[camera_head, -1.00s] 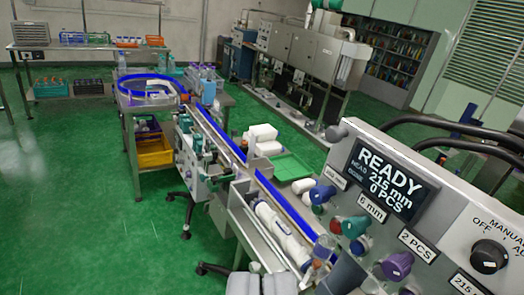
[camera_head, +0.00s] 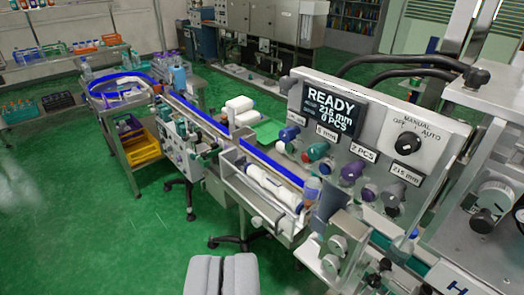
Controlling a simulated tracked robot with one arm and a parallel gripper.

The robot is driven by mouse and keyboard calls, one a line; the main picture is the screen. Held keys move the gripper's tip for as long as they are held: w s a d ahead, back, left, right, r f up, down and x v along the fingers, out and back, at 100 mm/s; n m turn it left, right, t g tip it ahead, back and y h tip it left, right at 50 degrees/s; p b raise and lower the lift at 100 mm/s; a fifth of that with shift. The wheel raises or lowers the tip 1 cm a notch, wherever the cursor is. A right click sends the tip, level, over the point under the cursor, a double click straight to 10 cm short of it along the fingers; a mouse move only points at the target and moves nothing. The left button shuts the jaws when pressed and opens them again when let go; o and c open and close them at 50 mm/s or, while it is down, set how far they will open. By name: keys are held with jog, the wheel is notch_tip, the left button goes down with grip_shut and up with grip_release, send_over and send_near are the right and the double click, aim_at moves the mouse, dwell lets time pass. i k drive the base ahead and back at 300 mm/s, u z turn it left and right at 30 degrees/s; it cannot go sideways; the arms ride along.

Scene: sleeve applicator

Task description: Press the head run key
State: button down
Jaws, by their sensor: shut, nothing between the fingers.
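The applicator's control panel (camera_head: 370,140) stands right of centre. Its dark display (camera_head: 334,110) reads READY, with a millimetre figure and a PCS count below. A black selector knob (camera_head: 407,144) is marked OFF, MANUAL and AUTO. Blue, teal, purple and grey knobs stick out along the panel's lower part, by labels such as 6 mm, 2 PCS and 215 mm. I cannot make out a key labelled head run. My gripper (camera_head: 222,258) shows at the bottom centre, its two grey fingers together and empty. It appears well left of the panel and touches nothing visible.
A blue-edged conveyor (camera_head: 215,125) runs from a round turntable (camera_head: 118,86) toward the panel. A white roller (camera_head: 270,185) lies along its near side. Black hoses arch above the panel, and a grey machine housing (camera_head: 450,215) fills the right. Green floor is open at lower left.

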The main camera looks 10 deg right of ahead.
aim_at(289, 147)
jog(key=u, duration=1.65)
jog(key=k, duration=0.8)
jog(key=z, duration=1.1)
jog(key=i, duration=1.05)
